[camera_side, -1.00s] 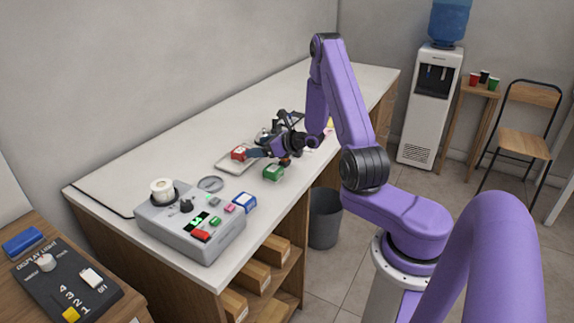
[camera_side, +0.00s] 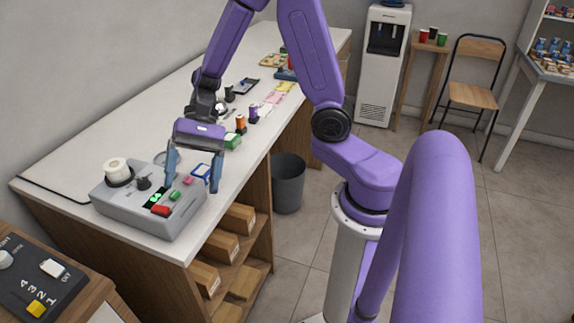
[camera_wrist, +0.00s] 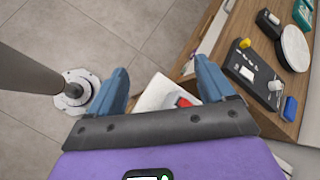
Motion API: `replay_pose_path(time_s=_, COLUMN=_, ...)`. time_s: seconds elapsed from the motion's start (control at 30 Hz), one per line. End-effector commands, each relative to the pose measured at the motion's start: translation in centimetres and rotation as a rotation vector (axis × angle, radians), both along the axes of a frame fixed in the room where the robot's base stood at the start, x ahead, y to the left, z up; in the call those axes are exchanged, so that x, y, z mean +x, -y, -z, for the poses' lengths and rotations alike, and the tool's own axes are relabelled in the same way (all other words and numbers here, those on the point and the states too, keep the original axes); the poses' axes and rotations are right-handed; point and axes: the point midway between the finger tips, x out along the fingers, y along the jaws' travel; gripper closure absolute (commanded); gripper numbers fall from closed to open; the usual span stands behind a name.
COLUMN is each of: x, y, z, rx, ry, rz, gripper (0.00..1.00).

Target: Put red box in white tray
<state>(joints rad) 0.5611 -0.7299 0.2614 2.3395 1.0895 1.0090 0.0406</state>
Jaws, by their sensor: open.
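My gripper (camera_side: 193,176) is open and empty, fingers pointing down above the front right part of the grey device on the counter. In the wrist view my gripper (camera_wrist: 160,80) shows its two blue fingers spread apart with nothing held between them. The red box and the white tray cannot be made out now; my wrist and arm cover that stretch of counter in the side view. The red piece (camera_side: 161,210) that shows is a button on the grey device.
The grey device (camera_side: 140,220) stands at the counter's near end. A grey bin (camera_side: 289,184) is on the floor. A black panel (camera_wrist: 250,72) shows in the wrist view.

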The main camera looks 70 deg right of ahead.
Motion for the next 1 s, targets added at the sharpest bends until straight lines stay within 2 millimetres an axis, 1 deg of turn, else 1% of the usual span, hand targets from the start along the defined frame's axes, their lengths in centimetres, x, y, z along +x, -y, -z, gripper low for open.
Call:
replay_pose_path(time_s=0.03, x=-1.9, y=-0.3, z=-0.2, rx=-0.027, ry=0.037, rz=-0.104, gripper=0.18)
replay_pose_path(time_s=0.2, x=-7.4, y=0.1, z=-0.5, rx=-0.123, ry=0.166, rz=-0.450, gripper=0.18)
replay_pose_path(time_s=0.3, x=-10.1, y=0.9, z=-0.6, rx=-0.174, ry=0.253, rz=-0.648, gripper=0.18)
replay_pose_path(time_s=0.4, x=-12.3, y=1.9, z=-0.8, rx=-0.220, ry=0.350, rz=-0.842, gripper=0.18)
replay_pose_path(time_s=0.5, x=-14.1, y=3.1, z=-1.0, rx=-0.263, ry=0.453, rz=-1.030, gripper=0.18)
replay_pose_path(time_s=0.63, x=-15.7, y=4.5, z=-1.3, rx=-0.312, ry=0.603, rz=-1.263, gripper=0.18)
replay_pose_path(time_s=0.8, x=-16.7, y=5.8, z=-1.9, rx=-0.358, ry=0.785, rz=-1.509, gripper=0.18)
replay_pose_path(time_s=0.9, x=-17.0, y=6.2, z=-2.2, rx=-0.374, ry=0.863, rz=-1.601, gripper=0.18)
replay_pose_path(time_s=1.0, x=-17.1, y=6.3, z=-2.4, rx=-0.382, ry=0.907, rz=-1.651, gripper=0.18)
